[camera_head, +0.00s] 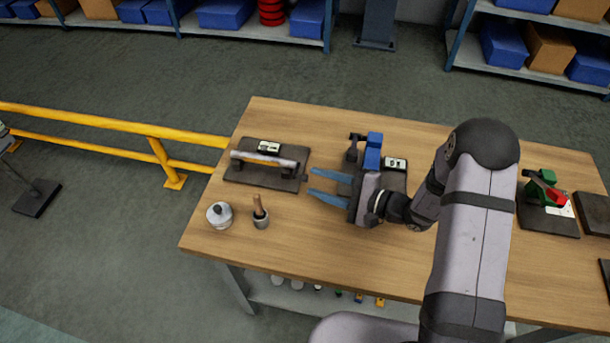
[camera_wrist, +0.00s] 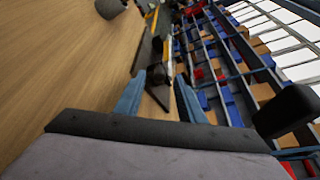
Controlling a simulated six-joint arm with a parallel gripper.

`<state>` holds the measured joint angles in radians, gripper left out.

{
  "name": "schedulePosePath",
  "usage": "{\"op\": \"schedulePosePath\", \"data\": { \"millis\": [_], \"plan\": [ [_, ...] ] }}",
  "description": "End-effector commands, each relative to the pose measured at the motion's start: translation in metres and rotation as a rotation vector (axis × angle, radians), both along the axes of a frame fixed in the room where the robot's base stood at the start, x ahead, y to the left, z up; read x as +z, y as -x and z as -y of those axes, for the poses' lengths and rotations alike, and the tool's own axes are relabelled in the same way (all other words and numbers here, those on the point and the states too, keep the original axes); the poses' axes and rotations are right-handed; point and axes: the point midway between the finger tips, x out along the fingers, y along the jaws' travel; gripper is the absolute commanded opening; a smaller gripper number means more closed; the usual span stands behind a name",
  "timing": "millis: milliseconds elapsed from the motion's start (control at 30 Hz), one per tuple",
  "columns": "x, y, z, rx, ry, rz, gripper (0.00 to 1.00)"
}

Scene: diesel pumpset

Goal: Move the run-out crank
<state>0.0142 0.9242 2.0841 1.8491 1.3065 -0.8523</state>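A bar with a pale grey grip and dark ends (camera_head: 265,159) lies on a dark board (camera_head: 240,177) at the left of the bench; it looks like the crank, though I cannot be sure. My gripper (camera_head: 311,181) is open, its two blue fingers pointing left just to the right of that board. Nothing shows held between them. In the wrist view the fingers (camera_wrist: 159,80) stand apart, with a dark piece (camera_wrist: 157,75) beyond, between their tips. I cannot tell its exact distance. A second board with a blue block (camera_head: 373,151) is partly hidden behind my gripper.
A lidded metal pot (camera_head: 219,214) and a small cup with a wooden-handled tool (camera_head: 261,217) stand at the front left of the bench. A green device with a red part (camera_head: 546,190) sits on a board at the right. A yellow rail (camera_head: 110,123) runs left of the bench.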

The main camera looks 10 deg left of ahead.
Motion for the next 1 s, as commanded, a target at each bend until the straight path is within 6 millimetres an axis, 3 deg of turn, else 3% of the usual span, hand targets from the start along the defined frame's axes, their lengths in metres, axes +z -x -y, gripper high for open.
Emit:
{"op": "schedulePosePath", "data": {
  "millis": [333, 767, 900, 1000],
  "plan": [
    [-0.008, -0.012, -0.038, 0.003, 0.000, -0.001, 0.36],
    [-0.011, -0.015, -0.046, 0.000, 0.000, -0.001, 0.36],
    [-0.011, -0.015, -0.045, 0.000, 0.000, -0.001, 0.02],
    [-0.012, -0.015, -0.045, 0.000, 0.001, -0.003, 0.00]
  ]
}}
